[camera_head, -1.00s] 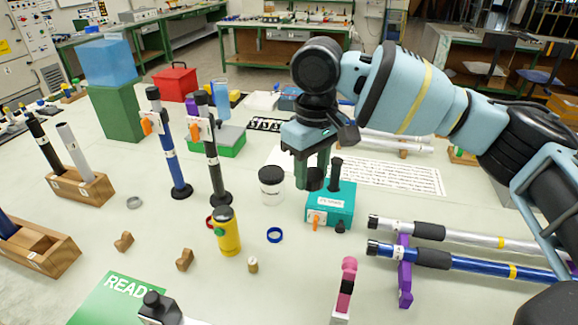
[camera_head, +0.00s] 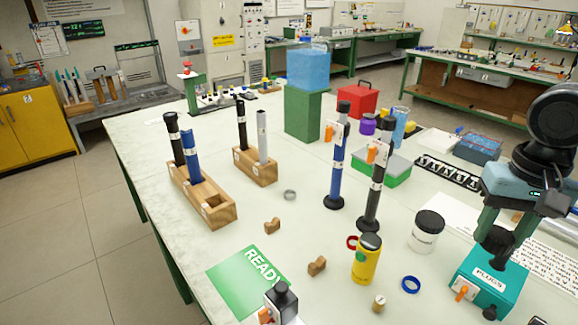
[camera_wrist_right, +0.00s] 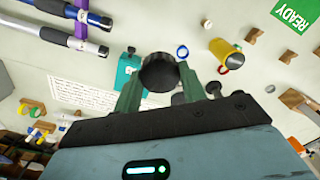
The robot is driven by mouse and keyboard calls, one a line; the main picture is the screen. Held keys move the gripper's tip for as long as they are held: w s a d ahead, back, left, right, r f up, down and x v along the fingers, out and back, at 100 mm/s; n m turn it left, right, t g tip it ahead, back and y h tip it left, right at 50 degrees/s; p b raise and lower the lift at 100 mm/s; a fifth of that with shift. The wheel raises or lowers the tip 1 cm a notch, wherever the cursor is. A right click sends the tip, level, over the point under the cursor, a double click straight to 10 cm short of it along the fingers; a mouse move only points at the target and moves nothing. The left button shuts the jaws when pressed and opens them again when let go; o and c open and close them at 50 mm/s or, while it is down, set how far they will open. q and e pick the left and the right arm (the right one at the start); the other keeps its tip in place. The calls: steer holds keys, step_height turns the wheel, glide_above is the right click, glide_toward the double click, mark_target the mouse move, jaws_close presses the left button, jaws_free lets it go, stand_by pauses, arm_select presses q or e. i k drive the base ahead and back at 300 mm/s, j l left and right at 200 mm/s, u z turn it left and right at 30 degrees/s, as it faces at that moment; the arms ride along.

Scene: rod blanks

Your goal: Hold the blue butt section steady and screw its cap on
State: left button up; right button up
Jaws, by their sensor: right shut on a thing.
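My right gripper (camera_head: 503,225) is at the right of the head view, over the teal PLUGS box (camera_head: 487,283). In the right wrist view it is shut on a round black cap (camera_wrist_right: 158,72). I cannot tell which of these is the butt section. My left gripper is not in view.
Two tall rods (camera_head: 337,165) on round bases stand mid-table. A yellow canister (camera_head: 367,262), a white jar with black lid (camera_head: 426,232), a blue ring (camera_head: 411,285) and small wooden blocks (camera_head: 317,266) lie in front. A green READY mat (camera_head: 240,280) is at the near edge.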

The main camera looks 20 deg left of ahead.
mark_target(189, 146)
steer(key=i+j+u, duration=0.2)
steer(key=j, duration=0.25)
steer(key=i+j+u, duration=0.45)
steer(key=i+j, duration=0.15)
steer(key=j, duration=0.2)
